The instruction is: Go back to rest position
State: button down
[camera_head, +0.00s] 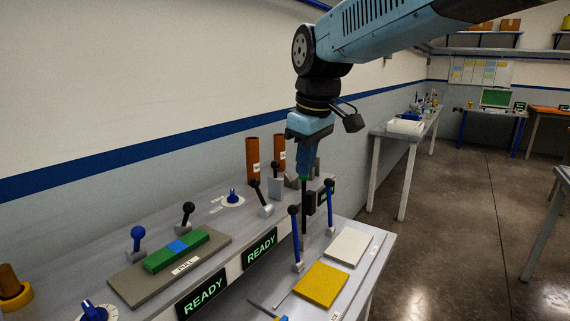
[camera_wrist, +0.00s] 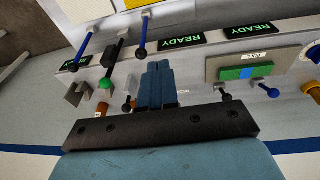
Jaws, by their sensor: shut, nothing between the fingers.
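My gripper (camera_head: 304,174) hangs from the blue arm over the back part of the workbench, fingers pointing down. Its blue fingers are together with nothing between them, and they also show in the wrist view (camera_wrist: 159,66). In the head view a dark upright piece with a bit of green shows just below the fingertips.
The bench carries a green-and-blue bar on a grey plate (camera_head: 125,283), a yellow pad (camera_head: 321,285), a white pad (camera_head: 349,247), READY displays (camera_head: 262,248) and brown cylinders (camera_head: 252,160). A wall runs behind. Open floor (camera_head: 450,220) lies to the right, with other tables beyond.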

jog(key=s+d+f+m+t, duration=0.1)
jog(key=s+d+f+m, duration=0.2)
jog(key=d, duration=0.6)
jog(key=s+d+f+m+t+h, duration=0.1)
jog(key=s+d+f+m+t, duration=0.1)
jog(key=s+d+m, duration=0.5)
jog(key=s+d, duration=0.2)
jog(key=d, duration=0.1)
jog(key=shift+s+d+f+t, duration=0.3)
jog(key=shift+s+f, duration=0.05)
jog(key=shift+f, duration=0.05)
jog(key=shift+a, duration=0.15)
